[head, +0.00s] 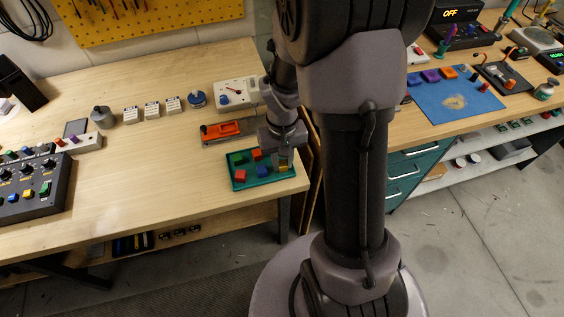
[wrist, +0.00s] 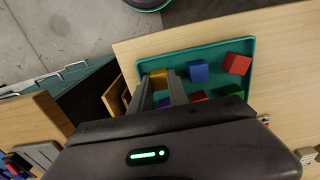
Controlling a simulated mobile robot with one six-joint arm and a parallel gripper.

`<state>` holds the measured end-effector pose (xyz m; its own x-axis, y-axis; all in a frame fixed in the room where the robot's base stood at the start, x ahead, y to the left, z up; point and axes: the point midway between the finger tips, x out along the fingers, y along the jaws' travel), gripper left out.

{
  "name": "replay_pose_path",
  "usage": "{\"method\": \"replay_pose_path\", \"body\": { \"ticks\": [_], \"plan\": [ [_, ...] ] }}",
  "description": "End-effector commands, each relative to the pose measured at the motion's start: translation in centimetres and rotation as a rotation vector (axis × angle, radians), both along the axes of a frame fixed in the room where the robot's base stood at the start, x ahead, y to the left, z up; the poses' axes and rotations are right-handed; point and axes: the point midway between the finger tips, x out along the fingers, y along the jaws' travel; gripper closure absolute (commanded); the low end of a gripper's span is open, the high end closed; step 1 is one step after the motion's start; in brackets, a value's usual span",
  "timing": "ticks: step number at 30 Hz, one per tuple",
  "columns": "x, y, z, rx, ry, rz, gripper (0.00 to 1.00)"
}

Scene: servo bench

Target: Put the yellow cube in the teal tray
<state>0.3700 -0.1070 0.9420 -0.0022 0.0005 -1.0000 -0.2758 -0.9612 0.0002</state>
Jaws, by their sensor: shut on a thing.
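The teal tray (head: 265,181) lies near the right end of the left bench, and it also shows in the wrist view (wrist: 215,53). My gripper (head: 284,158) is over the tray's right part. In the wrist view my gripper's fingers (wrist: 161,84) are shut on the yellow cube (wrist: 158,76). The yellow cube also shows in the head view (head: 284,164), partly hidden by my gripper. I cannot tell if the cube touches the tray floor.
In the tray are a blue cube (wrist: 199,71), a red cube (wrist: 237,64), a green cube (wrist: 232,91), another red cube (wrist: 199,96) and a purple piece (wrist: 164,103).

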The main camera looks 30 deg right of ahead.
Motion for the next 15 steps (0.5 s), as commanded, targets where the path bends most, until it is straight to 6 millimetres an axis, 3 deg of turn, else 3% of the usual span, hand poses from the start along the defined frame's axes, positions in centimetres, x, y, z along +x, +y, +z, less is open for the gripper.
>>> {"method": "replay_pose_path", "body": {
  "ticks": [8,9,12,15],
  "plan": [
    [0.04,0.03,-0.18,-0.001,-0.002,0.0,1.0],
    [0.04,0.03,-0.15,-0.001,-0.002,0.0,0.75],
    [0.04,0.03,-0.07,-0.001,-0.002,-0.001,0.57],
    [0.04,0.02,-0.05,-0.001,-0.002,-0.001,0.57]
  ]
}}
